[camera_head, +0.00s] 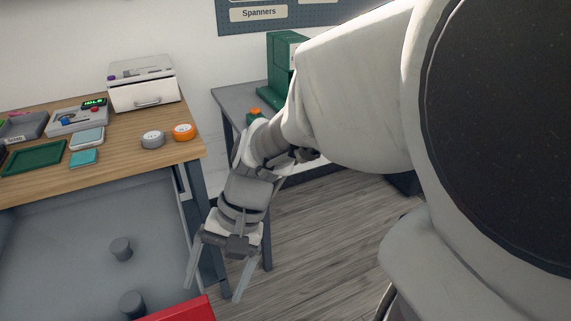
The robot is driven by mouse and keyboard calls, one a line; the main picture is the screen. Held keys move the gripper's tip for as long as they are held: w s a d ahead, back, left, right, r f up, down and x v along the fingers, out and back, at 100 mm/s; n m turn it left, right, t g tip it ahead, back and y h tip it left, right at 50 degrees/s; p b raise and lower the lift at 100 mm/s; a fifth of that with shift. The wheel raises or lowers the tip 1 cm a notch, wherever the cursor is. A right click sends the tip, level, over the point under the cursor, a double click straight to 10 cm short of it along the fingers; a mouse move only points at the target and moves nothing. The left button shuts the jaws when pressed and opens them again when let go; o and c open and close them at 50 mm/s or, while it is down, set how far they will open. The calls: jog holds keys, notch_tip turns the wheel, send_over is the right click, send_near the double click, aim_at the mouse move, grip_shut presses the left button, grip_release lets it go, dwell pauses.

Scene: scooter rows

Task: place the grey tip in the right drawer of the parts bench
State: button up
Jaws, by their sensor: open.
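My gripper (214,292) is open and empty, its two fingers pointing down with a wide gap. It hangs at the lower middle, to the right of a large grey tray-like space (60,250) below the wooden bench (110,170). This space looks like an open drawer with a red front edge (178,311); I cannot tell if it is the right drawer. Two dark grey cylinders stand in it, one farther back (121,250) and one nearer (132,305). A grey round piece (152,140) lies on the bench top. I cannot tell which grey piece is the tip.
An orange round piece (184,132), a white box (143,84), a scale-like device (78,118), a green tray (34,158) and a teal block (84,158) are on the bench. A grey table (235,101) bears a green machine (283,60). Wooden floor (320,240) is clear.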

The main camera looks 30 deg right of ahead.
jog(key=s+d+r+n+t+h, duration=0.1)
jog(key=d+r+n+t+h, duration=0.4)
jog(key=r, duration=0.4)
jog(key=shift+s+d+r+n+t, duration=0.25)
jog(key=shift+d+r+n+t, duration=0.15)
jog(key=shift+d+n+t, duration=0.5)
jog(key=shift+d, duration=0.15)
